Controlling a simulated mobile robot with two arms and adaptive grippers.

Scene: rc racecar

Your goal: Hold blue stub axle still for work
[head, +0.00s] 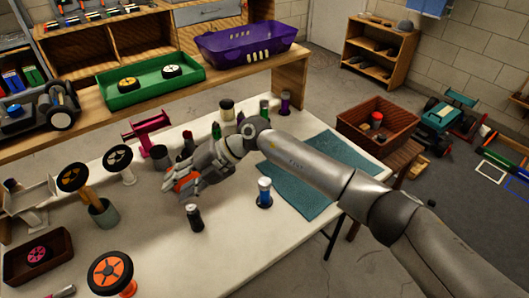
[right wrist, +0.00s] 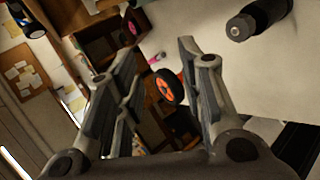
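An orange-and-black wheel shows in the gap, well beyond the fingers. I cannot make out the blue stub axle in the right wrist view. My left gripper is not in view.
A dark stub (head: 194,217) stands just in front of my right gripper; it also shows in the wrist view (right wrist: 243,27). The orange wheel (head: 110,271) is at the table's front left. Several coloured stubs stand behind the gripper. The teal mat (head: 335,155) is largely bare.

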